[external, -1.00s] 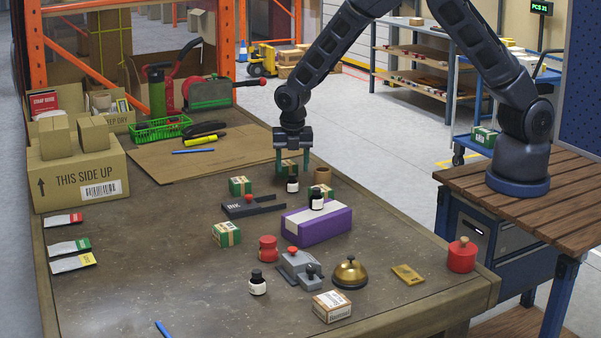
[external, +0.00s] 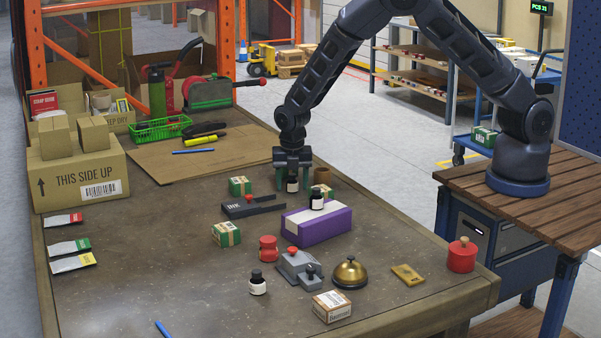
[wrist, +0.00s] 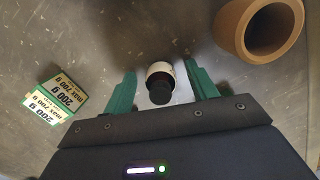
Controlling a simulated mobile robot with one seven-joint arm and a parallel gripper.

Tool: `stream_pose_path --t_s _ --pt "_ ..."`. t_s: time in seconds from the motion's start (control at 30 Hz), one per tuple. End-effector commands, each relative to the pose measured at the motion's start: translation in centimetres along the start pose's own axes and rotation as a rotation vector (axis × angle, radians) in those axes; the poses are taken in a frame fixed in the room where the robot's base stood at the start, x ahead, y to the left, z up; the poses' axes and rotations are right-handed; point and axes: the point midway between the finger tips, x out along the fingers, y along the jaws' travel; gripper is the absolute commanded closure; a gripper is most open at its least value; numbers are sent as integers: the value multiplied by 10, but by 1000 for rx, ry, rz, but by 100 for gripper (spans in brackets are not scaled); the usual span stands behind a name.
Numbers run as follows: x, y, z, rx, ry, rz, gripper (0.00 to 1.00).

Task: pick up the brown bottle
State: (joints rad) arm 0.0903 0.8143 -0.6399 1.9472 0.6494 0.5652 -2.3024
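A small dark bottle with a white label and black cap (external: 292,184) stands upright on the table; it also shows in the wrist view (wrist: 160,80), where a little brown shows by its label. My gripper (external: 292,185) is lowered over it with green fingers pointing down. In the wrist view my gripper (wrist: 161,88) is open, one finger on each side of the bottle, with gaps showing.
A brown cup (external: 323,176) stands just right of the bottle, also in the wrist view (wrist: 259,26). A green-and-tan box (external: 240,186) is to the left.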

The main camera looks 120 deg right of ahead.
Motion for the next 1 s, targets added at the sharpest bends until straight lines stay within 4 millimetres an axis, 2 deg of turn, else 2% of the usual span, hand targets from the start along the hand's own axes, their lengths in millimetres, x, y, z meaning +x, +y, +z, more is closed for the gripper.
stream_pose_path --t_s 0.03,0.23,0.27,0.53,0.67,0.87,1.0 --pt "0 0 0 0 0 0 50" --pt "0 0 0 0 0 0 89" --pt "0 0 0 0 0 0 91" --pt "-2 0 0 0 1 0 92" --pt "-10 1 1 0 1 2 92" --pt "-41 1 5 -1 1 4 92" --pt "-74 1 8 0 2 5 92"
